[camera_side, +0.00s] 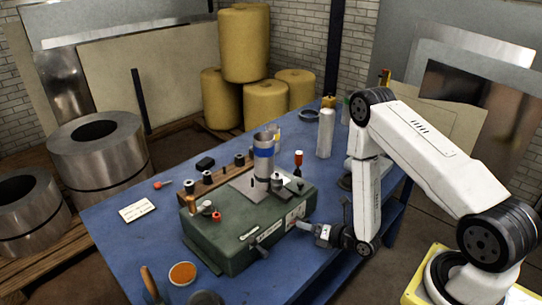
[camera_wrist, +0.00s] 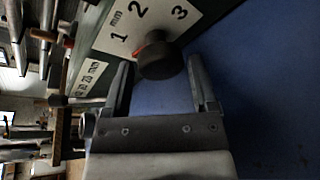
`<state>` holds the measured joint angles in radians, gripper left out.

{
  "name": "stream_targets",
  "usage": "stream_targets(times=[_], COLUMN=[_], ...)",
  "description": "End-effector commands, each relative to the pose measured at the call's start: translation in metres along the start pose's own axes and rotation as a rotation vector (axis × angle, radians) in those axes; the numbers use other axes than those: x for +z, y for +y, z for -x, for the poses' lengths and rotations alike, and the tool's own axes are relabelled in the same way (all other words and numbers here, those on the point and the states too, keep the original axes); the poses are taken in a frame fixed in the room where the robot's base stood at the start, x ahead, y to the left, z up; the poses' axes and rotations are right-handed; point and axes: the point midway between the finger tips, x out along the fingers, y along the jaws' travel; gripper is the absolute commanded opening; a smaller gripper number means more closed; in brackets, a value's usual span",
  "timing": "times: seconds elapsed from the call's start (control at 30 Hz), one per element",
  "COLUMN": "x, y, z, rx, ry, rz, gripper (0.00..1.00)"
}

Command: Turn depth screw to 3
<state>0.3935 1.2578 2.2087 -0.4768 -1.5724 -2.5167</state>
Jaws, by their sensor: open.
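The depth screw is a dark round knob (camera_wrist: 160,60) at the top middle of the wrist view. A red mark shows on its left edge, on the side of the 1. In the side view my gripper (camera_side: 303,226) is at the right end of the green machine (camera_side: 225,245), largely covering the knob.
An orange dish (camera_side: 182,273) and a white card (camera_side: 137,209) lie to the left. A white bottle (camera_side: 325,133) stands behind.

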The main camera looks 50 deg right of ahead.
Motion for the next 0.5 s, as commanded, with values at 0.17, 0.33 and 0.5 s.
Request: stream_targets(times=[0.17, 0.33, 0.5], x=[0.000, 0.000, 0.000], y=[0.000, 0.000, 0.000], z=[-0.014, -0.018, -0.018], rx=[0.001, 0.000, -0.001], ry=[0.000, 0.000, 0.000], rz=[0.000, -0.001, -0.001], gripper=[0.75, 0.75, 0.75])
